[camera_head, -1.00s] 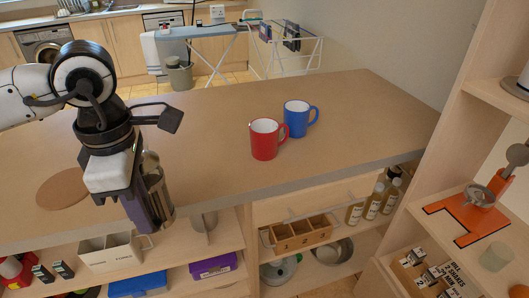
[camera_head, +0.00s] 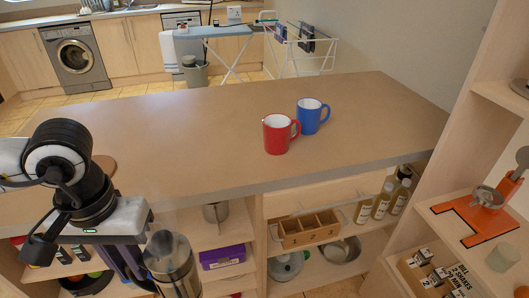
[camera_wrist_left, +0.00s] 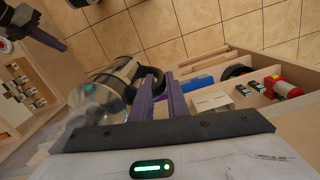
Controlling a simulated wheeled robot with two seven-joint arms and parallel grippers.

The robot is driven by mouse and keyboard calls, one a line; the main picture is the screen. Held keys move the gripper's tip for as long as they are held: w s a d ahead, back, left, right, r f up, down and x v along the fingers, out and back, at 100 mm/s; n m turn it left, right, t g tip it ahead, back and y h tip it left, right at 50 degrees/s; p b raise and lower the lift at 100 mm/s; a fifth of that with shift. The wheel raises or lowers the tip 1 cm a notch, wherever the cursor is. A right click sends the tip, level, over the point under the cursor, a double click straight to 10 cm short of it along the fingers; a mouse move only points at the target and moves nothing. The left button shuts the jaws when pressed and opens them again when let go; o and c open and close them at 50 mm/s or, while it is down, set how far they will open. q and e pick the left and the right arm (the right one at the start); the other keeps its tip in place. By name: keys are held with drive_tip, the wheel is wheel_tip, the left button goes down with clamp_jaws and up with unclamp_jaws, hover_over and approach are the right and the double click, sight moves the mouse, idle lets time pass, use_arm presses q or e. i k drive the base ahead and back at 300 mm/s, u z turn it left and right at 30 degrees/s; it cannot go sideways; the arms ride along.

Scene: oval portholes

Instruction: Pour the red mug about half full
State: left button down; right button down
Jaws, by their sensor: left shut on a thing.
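The red mug (camera_head: 277,136) stands upright on the counter, its handle to the right; its inside is mostly not visible. My left gripper (camera_head: 138,272) is shut on the black handle of a steel jug (camera_head: 172,262), well left of the mug and in front of the counter edge. The jug looks roughly upright. In the left wrist view the purple fingers (camera_wrist_left: 160,88) close on the handle, with the steel jug (camera_wrist_left: 108,88) beside them. A dark part with a purple finger at that view's top left looks like my right gripper (camera_wrist_left: 45,38); its opening is unclear.
A blue mug (camera_head: 311,116) stands just behind and right of the red mug. The wooden counter (camera_head: 190,130) is clear left of the mugs. Below it are shelves with a wooden box (camera_head: 308,230) and bottles (camera_head: 382,202). A tall shelf unit (camera_head: 455,150) stands at right.

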sight(282, 134)
drive_tip(key=k, duration=1.2)
drive_tip(key=z, duration=0.6)
drive_tip(key=i, duration=0.65)
drive_tip(key=z, duration=0.5)
drive_tip(key=i, duration=0.75)
drive_tip(key=u, duration=0.9)
drive_tip(key=i, duration=0.55)
drive_tip(key=u, duration=0.6)
